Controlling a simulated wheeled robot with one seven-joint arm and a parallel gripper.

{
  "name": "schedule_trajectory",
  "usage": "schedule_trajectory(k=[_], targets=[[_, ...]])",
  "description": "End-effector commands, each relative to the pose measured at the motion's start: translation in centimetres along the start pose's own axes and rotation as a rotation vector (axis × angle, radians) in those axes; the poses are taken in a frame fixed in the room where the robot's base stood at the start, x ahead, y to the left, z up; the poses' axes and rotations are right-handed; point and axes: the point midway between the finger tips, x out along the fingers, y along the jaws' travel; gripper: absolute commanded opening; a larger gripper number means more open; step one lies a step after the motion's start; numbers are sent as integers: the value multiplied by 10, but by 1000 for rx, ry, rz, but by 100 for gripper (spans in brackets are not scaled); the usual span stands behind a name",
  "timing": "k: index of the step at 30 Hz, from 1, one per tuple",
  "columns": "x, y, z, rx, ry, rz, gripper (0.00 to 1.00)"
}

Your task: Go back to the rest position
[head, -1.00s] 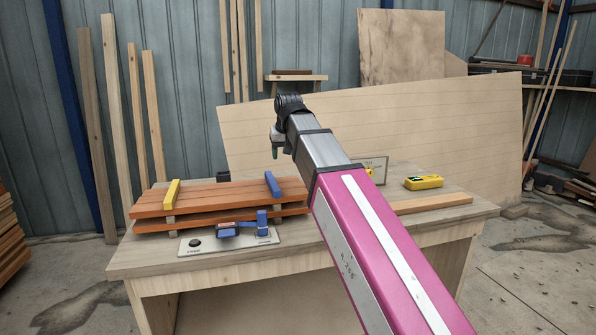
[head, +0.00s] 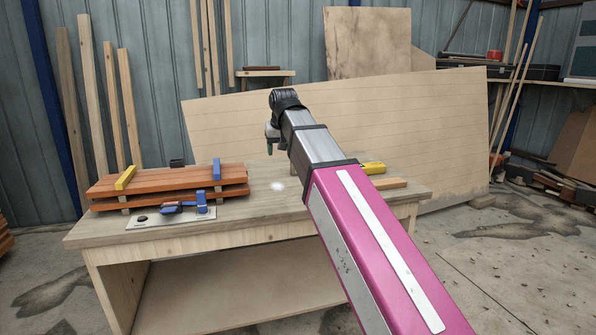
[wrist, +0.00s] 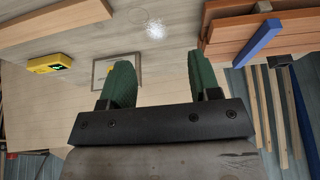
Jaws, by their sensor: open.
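My gripper (wrist: 157,84) shows in the wrist view with its two green fingers apart and nothing between them. In the head view my pink and grey arm reaches forward over the workbench (head: 250,213), and the gripper end (head: 270,145) hangs small and dark at its tip, above the bench's back part. The gripper is apart from the stacked reddish boards (head: 165,183), which lie to its left on the bench.
A yellow bar (head: 126,177) and a blue bar (head: 216,169) lie across the boards. A blue tool (head: 185,207) sits on a plate in front. A yellow device (head: 373,168) and a wood strip (head: 390,183) lie right of my arm. Open floor (head: 500,270) lies right of the bench.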

Motion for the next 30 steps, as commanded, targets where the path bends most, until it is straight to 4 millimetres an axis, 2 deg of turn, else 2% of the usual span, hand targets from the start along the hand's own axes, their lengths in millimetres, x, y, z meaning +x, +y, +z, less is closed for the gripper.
schedule_trajectory(k=[10,17,23,30], targets=[[28,14,13,13,-21,7,57],[60,30,29,29,-47,15,57],[100,52,54,50,-80,24,57],[167,89,104,91,-140,37,57]])
